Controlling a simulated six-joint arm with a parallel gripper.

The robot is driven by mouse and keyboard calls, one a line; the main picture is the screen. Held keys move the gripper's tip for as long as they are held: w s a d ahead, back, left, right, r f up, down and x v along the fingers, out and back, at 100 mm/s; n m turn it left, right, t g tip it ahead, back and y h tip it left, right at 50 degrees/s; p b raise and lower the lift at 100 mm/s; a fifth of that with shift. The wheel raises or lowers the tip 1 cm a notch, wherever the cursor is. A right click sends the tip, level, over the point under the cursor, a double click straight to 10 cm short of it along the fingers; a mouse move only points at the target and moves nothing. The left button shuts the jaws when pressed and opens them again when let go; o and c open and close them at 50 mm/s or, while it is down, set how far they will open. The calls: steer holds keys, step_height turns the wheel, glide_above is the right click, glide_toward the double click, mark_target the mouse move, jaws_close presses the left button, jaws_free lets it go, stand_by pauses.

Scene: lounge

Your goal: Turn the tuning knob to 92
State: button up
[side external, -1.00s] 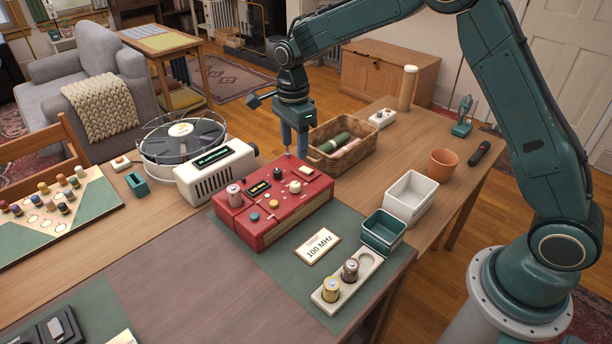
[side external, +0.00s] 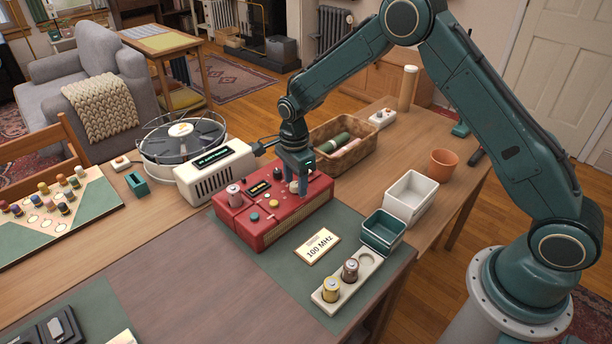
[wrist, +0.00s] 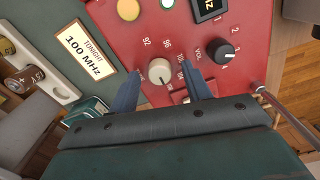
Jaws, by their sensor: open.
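The red radio (side external: 262,236) lies on the green mat, and the cream tuning knob (wrist: 160,72) is on its top face. Printed numbers including 92 and 96 curve around the knob in the wrist view; its exact pointer setting is hard to read. My gripper (wrist: 163,88) is open, with one blue finger on each side of the knob; I cannot tell whether they touch it. In the side view my gripper (side external: 297,189) is low over the radio and partly hides the knob. A card (side external: 317,246) beside the radio reads 100 MHz.
A black VOL knob (wrist: 222,52) and a thin antenna (wrist: 285,105) are close to the right finger. A cream box (side external: 215,172) is behind the radio. A basket (side external: 350,150), white bin (side external: 411,198) and teal bin (side external: 382,232) stand to the right.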

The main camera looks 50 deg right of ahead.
steer(key=shift+c, duration=0.2)
steer(key=c, duration=1)
steer(key=shift+o, duration=0.2)
